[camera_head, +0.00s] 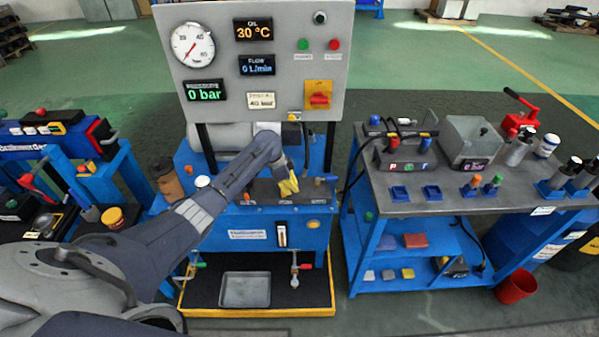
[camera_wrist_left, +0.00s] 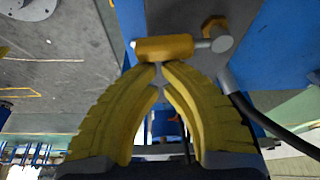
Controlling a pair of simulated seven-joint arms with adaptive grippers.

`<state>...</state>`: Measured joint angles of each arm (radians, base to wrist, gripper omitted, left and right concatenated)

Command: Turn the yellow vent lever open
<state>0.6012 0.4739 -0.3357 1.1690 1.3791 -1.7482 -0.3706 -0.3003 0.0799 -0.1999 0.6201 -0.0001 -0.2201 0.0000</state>
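The yellow vent lever (camera_wrist_left: 165,47) shows in the left wrist view as a short yellow handle on a light metal shaft. It lies crosswise just beyond my left fingertips; I cannot tell whether they touch it. My left gripper (camera_wrist_left: 159,70) has its yellow ribbed fingers drawn together, with only a narrow gap at the tips and nothing clearly between them. In the head view my left gripper (camera_head: 290,187) reaches down over the blue stand (camera_head: 265,219) below the gauge panel. I cannot make out the vent lever there. My right gripper is not in view.
The gauge panel (camera_head: 255,60) stands behind my left gripper and reads 0 bar. A tray (camera_head: 245,289) lies low on the stand. A tool cart (camera_head: 465,190) is at right, a red bucket (camera_head: 516,286) beside it. A black hose (camera_wrist_left: 270,125) runs near the lever.

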